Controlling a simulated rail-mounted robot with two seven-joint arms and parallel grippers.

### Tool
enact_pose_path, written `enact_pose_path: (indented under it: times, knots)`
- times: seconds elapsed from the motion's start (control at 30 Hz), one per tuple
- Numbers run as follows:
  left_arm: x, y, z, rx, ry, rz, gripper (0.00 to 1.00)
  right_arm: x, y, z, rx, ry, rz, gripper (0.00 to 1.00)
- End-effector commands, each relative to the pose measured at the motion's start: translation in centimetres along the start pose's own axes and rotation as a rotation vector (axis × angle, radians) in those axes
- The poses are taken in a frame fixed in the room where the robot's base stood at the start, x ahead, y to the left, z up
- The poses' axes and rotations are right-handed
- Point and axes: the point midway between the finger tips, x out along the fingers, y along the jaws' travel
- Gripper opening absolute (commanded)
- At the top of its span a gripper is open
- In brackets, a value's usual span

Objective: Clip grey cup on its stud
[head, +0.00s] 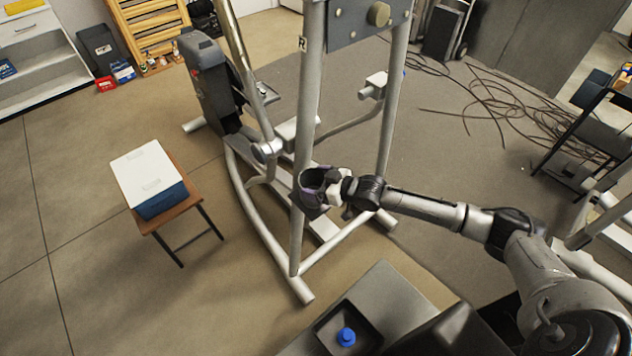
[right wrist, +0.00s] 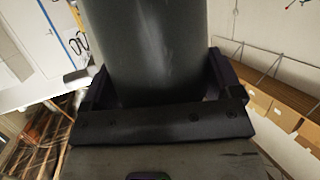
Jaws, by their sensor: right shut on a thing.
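My right gripper (head: 326,193) is shut on the grey cup (head: 310,205). The cup is held upright, its open mouth facing up, right against or just in front of the upright post (head: 302,130) of the elliptical; I cannot tell whether they touch. In the right wrist view the cup's grey wall (right wrist: 150,45) fills the space between the dark fingers (right wrist: 158,95). The stud cannot be made out; the cup and gripper may hide it. My left gripper is not in view.
A wooden stool (head: 172,212) with a white-lidded blue box (head: 150,175) stands at left. A dark tray (head: 372,338) with a blue round object (head: 346,336) is at the bottom. Loose cables (head: 500,112) lie on the floor behind. The elliptical's curved rail (head: 250,232) runs low beside the cup.

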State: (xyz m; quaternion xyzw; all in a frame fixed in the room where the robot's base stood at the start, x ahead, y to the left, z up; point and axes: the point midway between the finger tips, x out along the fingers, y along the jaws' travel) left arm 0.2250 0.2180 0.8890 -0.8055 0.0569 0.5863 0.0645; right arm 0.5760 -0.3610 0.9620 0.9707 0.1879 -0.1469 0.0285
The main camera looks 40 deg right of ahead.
Motion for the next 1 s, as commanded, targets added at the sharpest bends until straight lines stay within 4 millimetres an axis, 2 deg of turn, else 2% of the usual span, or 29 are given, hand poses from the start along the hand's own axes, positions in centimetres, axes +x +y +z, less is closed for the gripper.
enact_pose_path:
  times: [1.0]
  knots:
    - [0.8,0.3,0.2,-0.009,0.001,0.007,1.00,0.5,0.0,1.4,0.000,0.001,0.000,0.49]
